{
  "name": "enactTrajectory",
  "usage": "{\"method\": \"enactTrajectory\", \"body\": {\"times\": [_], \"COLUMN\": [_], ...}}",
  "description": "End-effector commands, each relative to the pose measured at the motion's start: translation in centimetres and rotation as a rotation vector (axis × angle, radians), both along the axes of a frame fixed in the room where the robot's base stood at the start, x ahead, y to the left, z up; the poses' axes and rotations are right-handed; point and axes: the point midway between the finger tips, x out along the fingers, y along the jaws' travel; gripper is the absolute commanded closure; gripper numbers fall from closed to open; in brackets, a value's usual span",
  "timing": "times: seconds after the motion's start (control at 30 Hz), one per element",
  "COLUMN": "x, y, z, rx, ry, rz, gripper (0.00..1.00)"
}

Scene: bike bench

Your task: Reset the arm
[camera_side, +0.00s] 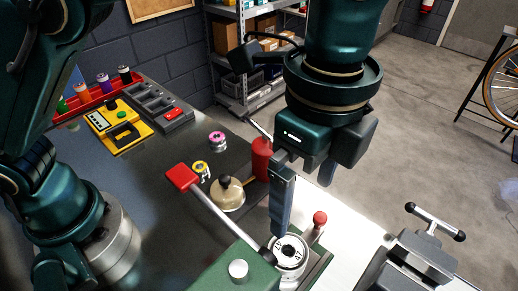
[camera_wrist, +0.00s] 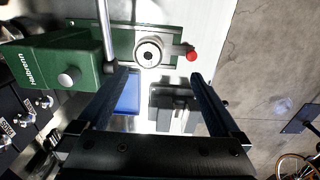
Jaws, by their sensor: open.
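My gripper (camera_side: 303,208) hangs pointing down over the bench, with its two dark fingers spread apart and nothing between them. It also shows in the wrist view (camera_wrist: 160,77), open and empty. Below it is the green bench machine (camera_side: 238,268), which has a long red-handled lever (camera_side: 182,177) and a silver knob. A round silver and white part with a dark centre (camera_side: 289,251) sits on the machine's base, just below the nearer finger in the side view. In the wrist view this round part (camera_wrist: 149,52) lies beyond the fingertips, beside a red knob (camera_wrist: 192,56).
A grey vise (camera_side: 410,262) stands at the bench's right. A brass-coloured dome (camera_side: 227,193), a red bottle (camera_side: 262,158), small spools (camera_side: 217,138) and a yellow device (camera_side: 118,127) stand left of my gripper. A blue tray (camera_wrist: 128,95) shows below. Open floor lies to the right.

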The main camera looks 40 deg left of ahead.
Motion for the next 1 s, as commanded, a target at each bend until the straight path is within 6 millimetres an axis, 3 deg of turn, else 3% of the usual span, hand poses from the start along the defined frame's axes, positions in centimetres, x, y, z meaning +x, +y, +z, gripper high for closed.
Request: {"method": "enactTrajectory", "body": {"times": [0.43,1.0], "x": [0.0,0.0], "y": [0.1,0.0], "z": [-5.9,-6.4], "rx": [0.001,-0.001], "ry": [0.001,-0.001], "rz": [0.001,0.001], "gripper": [0.0,0.0]}}
